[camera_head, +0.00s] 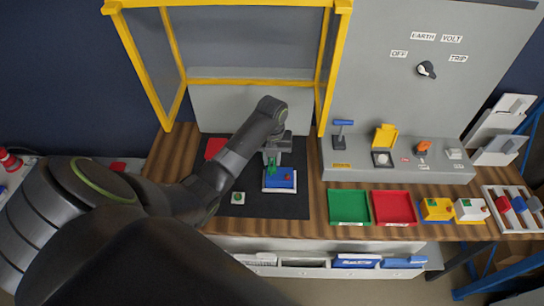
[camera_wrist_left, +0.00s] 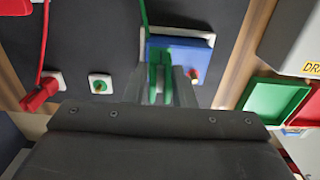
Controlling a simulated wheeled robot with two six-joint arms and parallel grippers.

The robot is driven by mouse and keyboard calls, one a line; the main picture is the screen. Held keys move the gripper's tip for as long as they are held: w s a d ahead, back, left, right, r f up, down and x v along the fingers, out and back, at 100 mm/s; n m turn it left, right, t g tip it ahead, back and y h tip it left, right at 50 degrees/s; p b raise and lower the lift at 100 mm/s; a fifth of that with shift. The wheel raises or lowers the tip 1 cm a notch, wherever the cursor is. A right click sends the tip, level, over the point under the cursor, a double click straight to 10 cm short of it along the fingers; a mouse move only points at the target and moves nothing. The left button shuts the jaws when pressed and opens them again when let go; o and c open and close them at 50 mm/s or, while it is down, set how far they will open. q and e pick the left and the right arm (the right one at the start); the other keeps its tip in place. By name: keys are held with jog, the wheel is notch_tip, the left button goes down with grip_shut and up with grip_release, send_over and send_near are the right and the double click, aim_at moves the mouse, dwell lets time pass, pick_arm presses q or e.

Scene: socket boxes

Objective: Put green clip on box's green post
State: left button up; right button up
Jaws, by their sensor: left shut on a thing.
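My left gripper (camera_head: 271,165) is shut on the green clip (camera_wrist_left: 154,78), with a finger on each side of it in the left wrist view (camera_wrist_left: 162,92). In the head view the green clip (camera_head: 271,163) is at the back left part of the blue box (camera_head: 281,183). The blue box also shows in the left wrist view (camera_wrist_left: 201,58), with a red post (camera_wrist_left: 194,73) at its right. The green post is hidden by the clip and gripper. I cannot tell whether the clip touches the box. My right gripper is not in view.
The box stands on a black mat (camera_head: 262,208). A small white block with a green button (camera_head: 238,197) is left of it. A red clip on a red cable (camera_wrist_left: 40,94) lies farther left. Green (camera_head: 349,207) and red (camera_head: 394,208) trays are to the right.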

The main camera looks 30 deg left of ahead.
pick_arm(q)
jog(key=shift+f, duration=0.15)
jog(key=shift+f, duration=0.35)
dwell(0.3)
jog(key=o, duration=1)
jog(key=shift+p, duration=0.3)
